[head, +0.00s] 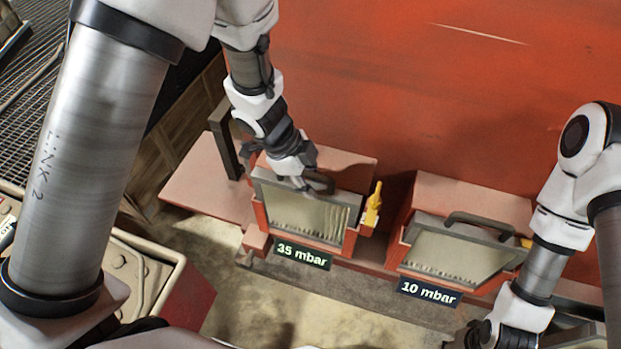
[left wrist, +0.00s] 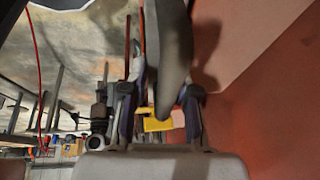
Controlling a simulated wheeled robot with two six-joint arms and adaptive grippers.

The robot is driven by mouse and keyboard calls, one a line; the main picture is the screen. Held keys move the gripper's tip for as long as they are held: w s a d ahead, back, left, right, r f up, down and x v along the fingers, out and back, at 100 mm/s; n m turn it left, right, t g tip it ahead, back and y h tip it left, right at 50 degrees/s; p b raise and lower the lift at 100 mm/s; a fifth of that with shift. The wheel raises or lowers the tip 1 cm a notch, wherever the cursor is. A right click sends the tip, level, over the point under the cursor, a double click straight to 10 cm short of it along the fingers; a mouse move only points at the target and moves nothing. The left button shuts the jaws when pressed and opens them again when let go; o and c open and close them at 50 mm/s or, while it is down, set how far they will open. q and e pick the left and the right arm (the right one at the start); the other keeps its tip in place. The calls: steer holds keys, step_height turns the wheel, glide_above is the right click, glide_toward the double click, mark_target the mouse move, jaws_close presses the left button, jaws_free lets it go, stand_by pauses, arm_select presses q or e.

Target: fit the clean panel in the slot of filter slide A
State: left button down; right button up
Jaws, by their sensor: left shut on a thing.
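A grey-framed panel with pale pleats (head: 305,215) stands at the front of the left red housing (head: 345,168), above the "35 mbar" sign (head: 302,254). My left gripper (head: 306,182) is at the panel's top edge, shut on its dark handle (head: 321,183). The handle looms large between the fingers in the left wrist view (left wrist: 174,50). I cannot tell how deep the panel sits in the slot, and no letter A is readable. A yellow latch (head: 373,204) stands upright at the housing's right side. My right gripper (head: 478,335) is partly cut off at the bottom edge; its jaws are unclear.
A second housing (head: 475,202) holds a similar framed panel (head: 455,252), tilted, with a "10 mbar" sign (head: 429,292). A red wall (head: 400,80) rises behind. A pinkish ledge (head: 205,190) lies left of the housings. Open floor (head: 330,310) lies in front.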

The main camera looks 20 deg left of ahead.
arm_select(q)
steer(key=shift+f, duration=0.15)
steer(key=c, duration=0.8)
jaws_free()
steer(key=v, duration=1.2)
